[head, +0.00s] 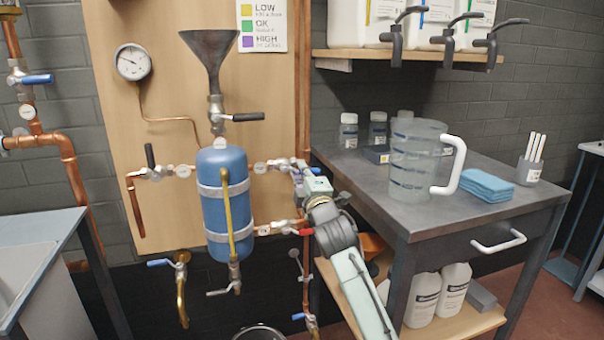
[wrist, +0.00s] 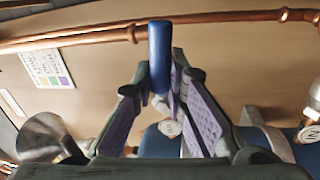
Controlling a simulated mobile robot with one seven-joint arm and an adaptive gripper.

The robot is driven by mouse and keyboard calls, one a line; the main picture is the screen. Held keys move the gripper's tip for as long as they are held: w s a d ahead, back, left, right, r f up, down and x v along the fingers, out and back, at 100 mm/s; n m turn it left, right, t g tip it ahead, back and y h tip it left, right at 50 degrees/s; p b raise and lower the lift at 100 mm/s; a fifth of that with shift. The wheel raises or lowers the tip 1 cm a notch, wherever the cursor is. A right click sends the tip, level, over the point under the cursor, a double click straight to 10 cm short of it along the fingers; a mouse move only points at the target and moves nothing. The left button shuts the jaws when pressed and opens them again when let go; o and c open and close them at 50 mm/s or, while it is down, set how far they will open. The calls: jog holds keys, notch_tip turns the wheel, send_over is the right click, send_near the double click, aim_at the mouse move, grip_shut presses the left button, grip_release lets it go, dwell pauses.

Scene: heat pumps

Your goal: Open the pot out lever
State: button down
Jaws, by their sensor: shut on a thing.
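The blue pot (head: 222,195) is fixed upright on the wooden board, with pipe branches and levers around it. My gripper (head: 302,182) is at the upper right branch, just right of the pot. In the wrist view, my gripper (wrist: 161,88) is closed around a blue lever handle (wrist: 160,45), whose end stands out past the fingertips. A round tag (wrist: 168,128) and part of the pot show below it. In the head view my gripper mostly hides this lever and its valve. I cannot read the tags, so I cannot tell which lever is the pot out lever.
A red lever (head: 298,231) is on the lower right branch, just under my gripper. A copper pipe (head: 302,90) runs up behind it. The grey bench (head: 350,172) with a clear jug (head: 412,165) stands close on the right. A funnel (head: 210,55) tops the pot.

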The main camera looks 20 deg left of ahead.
jog(key=c, duration=1.6)
grip_release()
jog(key=shift+s, duration=0.1)
jog(key=v, duration=1.2)
jog(key=shift+c, duration=0.3)
